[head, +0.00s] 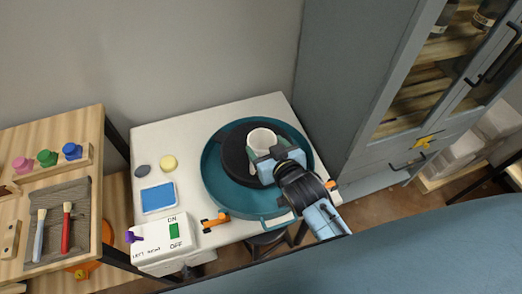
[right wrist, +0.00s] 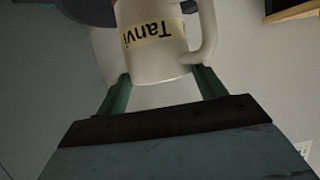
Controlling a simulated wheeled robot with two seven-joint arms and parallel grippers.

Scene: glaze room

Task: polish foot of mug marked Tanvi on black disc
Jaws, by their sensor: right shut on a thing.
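A white mug (head: 262,137) is held by my right gripper (head: 268,162) over the right part of the black disc (head: 233,165). In the right wrist view the mug (right wrist: 150,62) carries a cream label reading "Tanvi", upside down in that picture, with its handle to the right. The green fingers (right wrist: 160,90) are shut on it from both sides. In the head view a round pale end faces up. Whether the mug touches the disc is hidden. The disc lies inside a round teal basin (head: 212,185). My left gripper is not in view.
On the white table, left of the basin, are a switch box (head: 160,240) marked ON and OFF, a blue pad (head: 158,197), a yellow round piece (head: 168,162) and a grey one (head: 142,171). A grey cabinet (head: 350,80) stands close on the right.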

